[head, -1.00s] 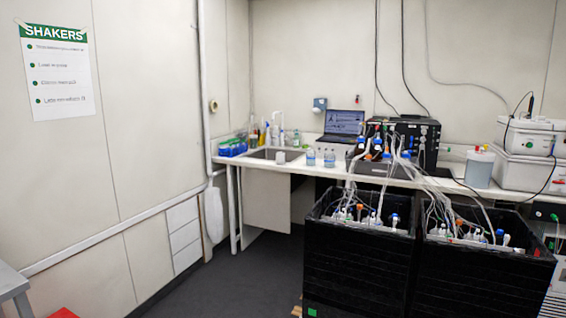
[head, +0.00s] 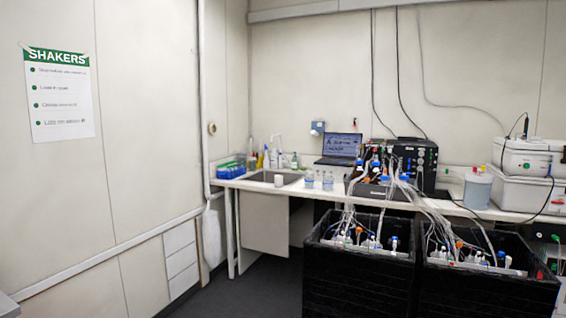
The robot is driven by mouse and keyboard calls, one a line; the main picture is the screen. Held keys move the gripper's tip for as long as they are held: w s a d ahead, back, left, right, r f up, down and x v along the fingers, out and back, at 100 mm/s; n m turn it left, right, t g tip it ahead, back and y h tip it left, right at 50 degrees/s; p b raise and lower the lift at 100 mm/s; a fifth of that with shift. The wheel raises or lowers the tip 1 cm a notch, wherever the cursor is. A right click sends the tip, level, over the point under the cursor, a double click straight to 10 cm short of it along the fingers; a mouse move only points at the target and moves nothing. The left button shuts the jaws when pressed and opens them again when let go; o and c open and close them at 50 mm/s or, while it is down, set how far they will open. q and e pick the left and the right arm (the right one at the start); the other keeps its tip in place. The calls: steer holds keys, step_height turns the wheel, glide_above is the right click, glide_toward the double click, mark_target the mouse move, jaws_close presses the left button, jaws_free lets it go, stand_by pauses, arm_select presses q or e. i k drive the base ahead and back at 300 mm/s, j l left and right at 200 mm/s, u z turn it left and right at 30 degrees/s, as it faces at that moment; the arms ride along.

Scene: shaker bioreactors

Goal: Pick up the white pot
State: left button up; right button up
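A small white pot (head: 279,181) stands upright on the white bench (head: 330,193), at the front edge of the sink (head: 262,176). It is far from me and small in the head view. Neither of my grippers shows in the head view.
Two black crates (head: 358,275) full of bottles and tubing stand in front of the bench's right half. Clear bottles (head: 327,180) and a laptop (head: 340,147) are right of the sink. Dark floor (head: 245,292) is free left of the crates.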

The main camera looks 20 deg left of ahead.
mark_target(278, 179)
steer(key=i+j+u, duration=0.6)
steer(key=i+j, duration=0.2)
steer(key=i+j+u, duration=0.3)
steer(key=i, duration=0.15)
steer(key=i+j+u, duration=0.1)
steer(key=i+u, duration=0.2)
steer(key=i, duration=0.15)
steer(key=i+u, duration=0.25)
steer(key=i, duration=0.2)
steer(key=i+z, duration=0.15)
steer(key=i, duration=0.35)
steer(key=i+j+z, duration=0.1)
steer(key=i, duration=0.35)
steer(key=i+j+z, duration=0.15)
steer(key=i, duration=0.35)
steer(key=i+j+z, duration=0.15)
steer(key=i, duration=0.35)
